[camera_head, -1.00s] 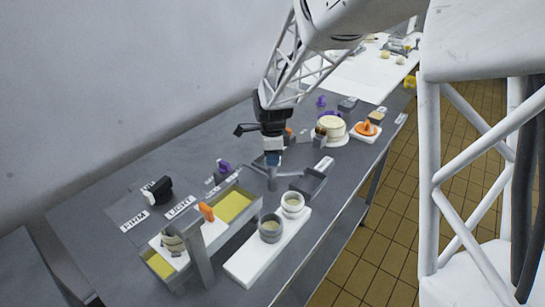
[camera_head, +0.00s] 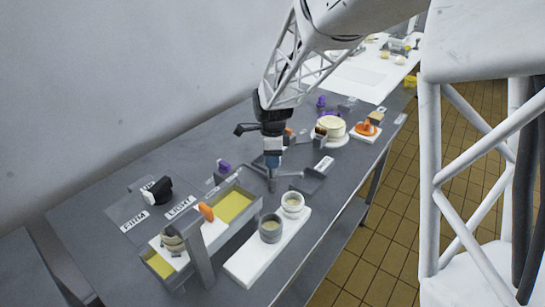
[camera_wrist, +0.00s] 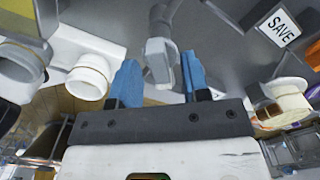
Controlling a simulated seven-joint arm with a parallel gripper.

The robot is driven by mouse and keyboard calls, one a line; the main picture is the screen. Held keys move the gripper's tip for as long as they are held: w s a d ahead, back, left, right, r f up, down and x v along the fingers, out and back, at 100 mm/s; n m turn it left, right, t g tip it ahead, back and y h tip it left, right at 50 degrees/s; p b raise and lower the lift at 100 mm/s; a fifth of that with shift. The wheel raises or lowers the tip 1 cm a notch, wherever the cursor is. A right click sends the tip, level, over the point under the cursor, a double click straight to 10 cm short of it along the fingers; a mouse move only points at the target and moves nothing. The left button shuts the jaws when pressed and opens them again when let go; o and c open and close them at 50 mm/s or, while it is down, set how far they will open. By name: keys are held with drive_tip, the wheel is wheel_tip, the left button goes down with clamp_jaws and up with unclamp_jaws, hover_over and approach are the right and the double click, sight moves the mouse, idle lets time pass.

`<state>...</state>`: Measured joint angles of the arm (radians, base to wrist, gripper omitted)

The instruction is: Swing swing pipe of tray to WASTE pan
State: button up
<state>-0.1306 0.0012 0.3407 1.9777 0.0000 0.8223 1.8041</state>
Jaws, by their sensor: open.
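My gripper (camera_head: 272,163) points down over the middle of the bench, its blue fingers apart. In the wrist view my gripper (camera_wrist: 160,80) is open, with the squared grey end of the swing pipe (camera_wrist: 160,50) showing between and just beyond the fingertips. I cannot tell whether they touch it. In the head view part of the grey pipe (camera_head: 271,185) shows below the fingers. A dark pan (camera_head: 311,184) lies right of it, near the SAVE label (camera_head: 324,163); that label also shows in the wrist view (camera_wrist: 278,27). I cannot make out a WASTE label.
A grey trough with a yellow inside (camera_head: 235,205) stands left of the pipe. A white board (camera_head: 246,268) in front carries a white cup (camera_head: 292,203) and a grey cup (camera_head: 270,228). A round cream cake-like piece (camera_head: 331,126) stands behind right.

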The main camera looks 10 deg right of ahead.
drive_tip(key=shift+r, duration=3.85)
drive_tip(key=shift+s+d+r, duration=0.15)
drive_tip(key=shift+s+r, duration=0.1)
drive_tip(key=shift+s, duration=0.1)
drive_tip(key=s+d+r+n+t, duration=0.1)
drive_tip(key=s+d+r+n, duration=0.1)
drive_tip(key=s+n, duration=0.4)
drive_tip(key=s+d+r+n, duration=0.2)
drive_tip(key=s+n, duration=0.4)
drive_tip(key=s, duration=1.1)
drive_tip(key=s+d+r+n+t, duration=0.1)
drive_tip(key=s+d+r+n, duration=0.1)
drive_tip(key=s+d+n, duration=0.2)
drive_tip(key=s+n, duration=0.3)
drive_tip(key=s, duration=0.4)
drive_tip(key=shift+s+d+t, duration=0.15)
drive_tip(key=shift+d+t, duration=0.15)
